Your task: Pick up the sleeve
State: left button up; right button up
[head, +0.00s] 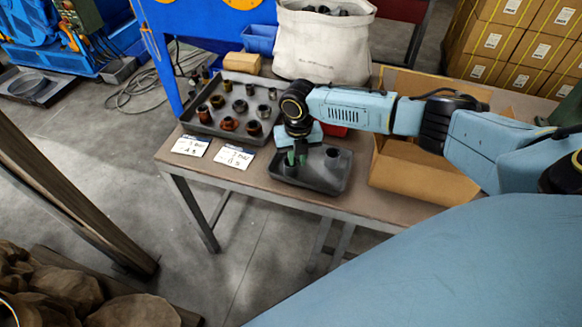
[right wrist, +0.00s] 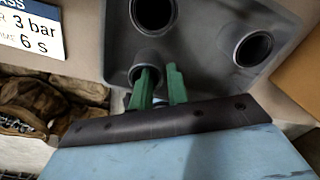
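A small dark grey tray (head: 325,186) on the table holds grey sleeves. One sleeve (head: 333,156) stands at its right side. Three upright sleeves show in the right wrist view: one at the top (right wrist: 152,12), one at the right (right wrist: 252,48), and one by my fingertips (right wrist: 132,75). My right gripper (head: 297,158) points down over the tray's left part. Its green fingers (right wrist: 160,82) are apart. The left fingertip overlaps the near sleeve's opening and the right one is beside its rim; contact cannot be told. My left gripper is not in view.
A larger tray (head: 205,131) with several brown and grey sleeves lies to the left. Two printed cards (head: 236,157) lie at the table's front edge. An open cardboard box (head: 410,170) stands right of the small tray. A white sack (head: 322,45) stands behind.

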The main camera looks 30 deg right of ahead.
jog(key=shift+f, duration=0.8)
grip_shut()
jog(key=shift+r, duration=0.15)
